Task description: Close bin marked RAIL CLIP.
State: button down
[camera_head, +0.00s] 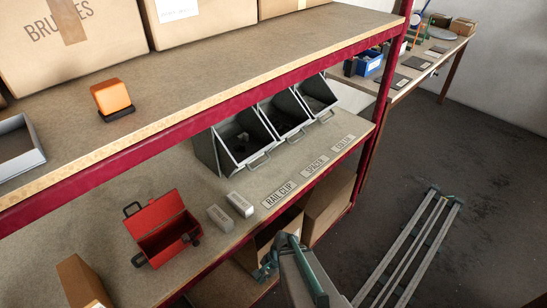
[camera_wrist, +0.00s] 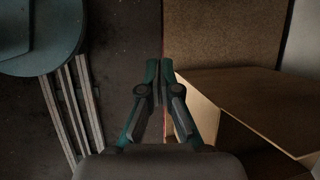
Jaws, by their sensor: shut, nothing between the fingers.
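The RAIL CLIP label (camera_head: 280,195) lies on the front of the lower shelf. The grey bin behind it (camera_head: 228,158), leftmost of three, is tilted forward and open, with dark contents and a bar handle (camera_head: 258,160) at its front lip. My gripper (camera_head: 262,274) is low in front of the shelf edge, below the label and apart from the bin. In the wrist view my gripper (camera_wrist: 160,70) has its fingers together, with nothing between them. The bin is not in the wrist view.
Two more open bins (camera_head: 284,116) (camera_head: 318,97) stand to the right, behind SPACER (camera_head: 314,166) and another label. Two small grey blocks (camera_head: 220,217) (camera_head: 240,204) and an open red toolbox (camera_head: 168,238) lie left. The upper shelf (camera_head: 200,88) overhangs. Cardboard boxes (camera_head: 328,205) sit below.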

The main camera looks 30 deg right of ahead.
aim_at(267, 148)
jog(key=w+d+r+m+t+b, duration=0.3)
jog(key=w+d+r+m+t, duration=0.15)
jog(key=w+d+m, duration=0.7)
jog(key=w+d+r+m+t+h+b, duration=0.1)
jog(key=d+r+m+t+h+b, duration=0.25)
jog(key=d, duration=0.65)
jog(key=w+d+r+m+t+h+p, duration=0.1)
jog(key=d+r+m+t, duration=0.25)
jog(key=d+r, duration=0.5)
notch_tip(267, 148, up, 8)
jog(key=w+d+m+t+b, duration=0.1)
jog(key=d+m+t+b, duration=0.1)
jog(key=d+b, duration=0.15)
jog(key=w+a+r+n+y+b, duration=0.2)
jog(key=a+r+y, duration=0.2)
jog(key=a+r, duration=0.45)
jog(key=shift+t, duration=0.35)
jog(key=x, duration=0.4)
jog(key=p+x, duration=0.1)
jog(key=x, duration=0.2)
jog(key=r+p+x, duration=0.1)
jog(key=x, duration=0.3)
jog(key=shift+w, duration=0.5)
jog(key=shift+w+a+r, duration=0.2)
jog(key=shift+w+r, duration=0.1)
jog(key=shift+w, duration=0.2)
jog(key=shift+r, duration=0.1)
